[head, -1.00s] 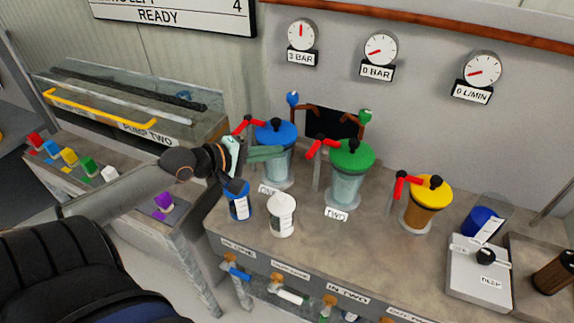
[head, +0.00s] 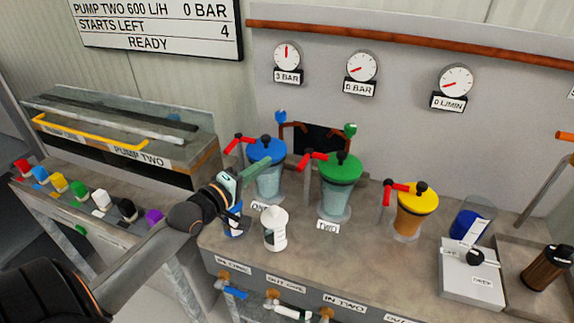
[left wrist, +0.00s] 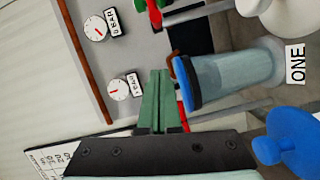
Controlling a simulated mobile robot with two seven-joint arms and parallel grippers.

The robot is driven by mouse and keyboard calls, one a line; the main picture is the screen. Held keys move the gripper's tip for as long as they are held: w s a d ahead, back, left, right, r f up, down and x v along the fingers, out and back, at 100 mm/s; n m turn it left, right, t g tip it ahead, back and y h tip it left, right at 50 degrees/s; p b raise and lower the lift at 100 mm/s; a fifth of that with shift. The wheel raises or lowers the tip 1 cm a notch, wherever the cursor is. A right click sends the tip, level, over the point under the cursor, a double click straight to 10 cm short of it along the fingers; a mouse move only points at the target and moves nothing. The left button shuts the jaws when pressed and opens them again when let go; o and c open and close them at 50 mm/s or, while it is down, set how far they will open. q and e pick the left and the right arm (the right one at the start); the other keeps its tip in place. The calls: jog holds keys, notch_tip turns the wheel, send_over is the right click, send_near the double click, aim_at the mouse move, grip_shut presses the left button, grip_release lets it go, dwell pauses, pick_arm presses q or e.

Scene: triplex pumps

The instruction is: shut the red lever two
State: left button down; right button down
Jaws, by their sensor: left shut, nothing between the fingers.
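Red lever two (head: 310,158) sits at the upper left of the green-lidded vessel (head: 340,180) labelled TWO. It also shows at the top of the left wrist view (left wrist: 155,12). The blue-lidded vessel (head: 268,180) labelled ONE stands to its left, with its own red lever (head: 238,143). My left gripper (head: 268,160) is shut and empty. In the head view its green fingers overlap the upper part of vessel ONE, to the left of lever two and apart from it. In the left wrist view the fingers (left wrist: 158,73) partly hide lever one. My right gripper is out of view.
A blue bottle (head: 234,222) and a white bottle (head: 275,228) stand in front of the vessels, close to my left arm. A yellow-lidded vessel (head: 412,212) with a red lever stands to the right. Gauges (head: 361,67) hang on the wall behind.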

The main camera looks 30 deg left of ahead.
pick_arm(q)
jog(key=w+d+f, duration=0.1)
jog(key=w+d, duration=0.3)
jog(key=shift+w+p, duration=0.3)
jog(key=shift+p, duration=0.1)
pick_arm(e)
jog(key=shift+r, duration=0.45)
pick_arm(q)
jog(key=shift+d, duration=0.2)
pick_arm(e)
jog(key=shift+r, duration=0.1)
